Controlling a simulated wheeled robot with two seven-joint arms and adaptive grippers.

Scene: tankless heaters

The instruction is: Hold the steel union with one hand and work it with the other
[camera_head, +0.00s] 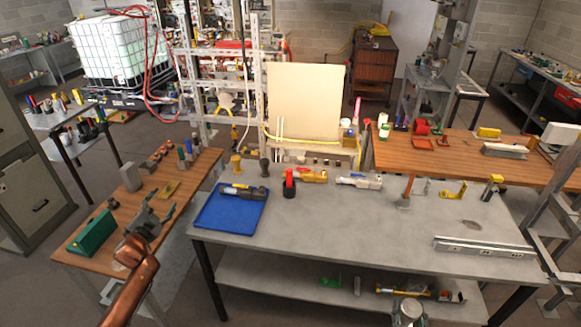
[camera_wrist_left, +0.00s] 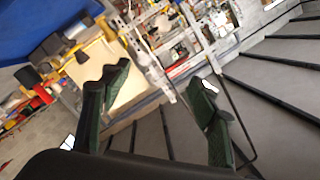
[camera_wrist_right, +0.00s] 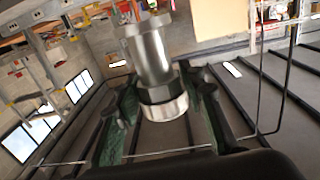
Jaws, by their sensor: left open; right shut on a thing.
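The steel union (camera_wrist_right: 150,60) is a shiny cylinder with a darker hex band and a knurled lower ring in the right wrist view. My right gripper (camera_wrist_right: 160,98) is shut on it, with a green-padded finger on each side. At the bottom edge of the head view a grey round part (camera_head: 408,309) shows; I cannot tell whether it is the union or my arm. My left gripper (camera_head: 158,208) is over the left wooden table, apart from the union. In the left wrist view its fingers (camera_wrist_left: 162,84) are wide apart with nothing between them.
The grey workbench (camera_head: 350,228) carries a blue tray (camera_head: 215,212) with a dark fitting, a red-handled valve (camera_head: 289,183) and a silver valve (camera_head: 362,181). A metal rail (camera_head: 485,247) lies at its right. A green box (camera_head: 93,235) stands on the left table, near my left arm.

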